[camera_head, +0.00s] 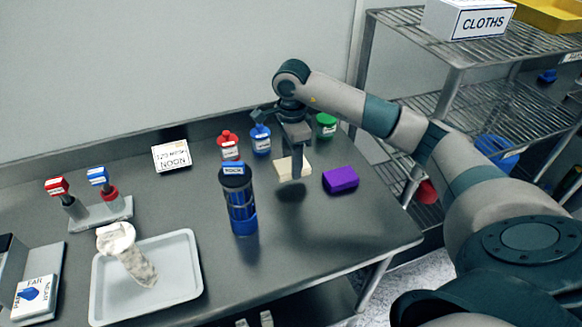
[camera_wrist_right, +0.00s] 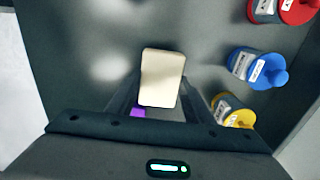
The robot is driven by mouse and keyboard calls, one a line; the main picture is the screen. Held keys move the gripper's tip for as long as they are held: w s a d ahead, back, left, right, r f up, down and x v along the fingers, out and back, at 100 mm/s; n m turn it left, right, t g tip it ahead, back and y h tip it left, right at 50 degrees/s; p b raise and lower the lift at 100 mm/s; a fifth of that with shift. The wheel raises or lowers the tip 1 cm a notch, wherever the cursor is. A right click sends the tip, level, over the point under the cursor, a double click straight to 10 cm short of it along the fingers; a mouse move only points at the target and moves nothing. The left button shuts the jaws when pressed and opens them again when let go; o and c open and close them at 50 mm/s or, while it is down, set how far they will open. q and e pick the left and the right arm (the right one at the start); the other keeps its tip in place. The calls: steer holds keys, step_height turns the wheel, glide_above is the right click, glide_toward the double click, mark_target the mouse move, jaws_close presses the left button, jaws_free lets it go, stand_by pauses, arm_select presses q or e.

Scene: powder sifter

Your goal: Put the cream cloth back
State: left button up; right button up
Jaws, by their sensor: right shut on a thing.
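The cream cloth (camera_head: 282,169) is a pale folded block at the right part of the grey table. My right gripper (camera_head: 294,172) points down and is shut on it. In the right wrist view the cream cloth (camera_wrist_right: 162,78) sits between the fingers of my right gripper (camera_wrist_right: 152,100). I cannot tell how far it is above the table. A white box (camera_head: 440,18) labelled CLOTHS stands on top of the wire rack at the upper right. My left gripper is not in view.
A purple block (camera_head: 341,180) lies just right of the cloth. Red (camera_head: 230,146), blue (camera_head: 261,139) and green (camera_head: 326,125) bottles stand behind; a yellow one (camera_wrist_right: 232,112) shows in the wrist view. A dark blue cylinder (camera_head: 240,205) stands left. A grey tray (camera_head: 180,255) holds a whitish object.

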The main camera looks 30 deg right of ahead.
steer(key=shift+w+f, duration=0.1)
steer(key=shift+f, duration=0.1)
steer(key=shift+a+f+p, duration=0.1)
steer(key=shift+f+p, duration=0.85)
steer(key=shift+f, duration=0.95)
steer(key=shift+f, duration=0.15)
steer(key=o, duration=1)
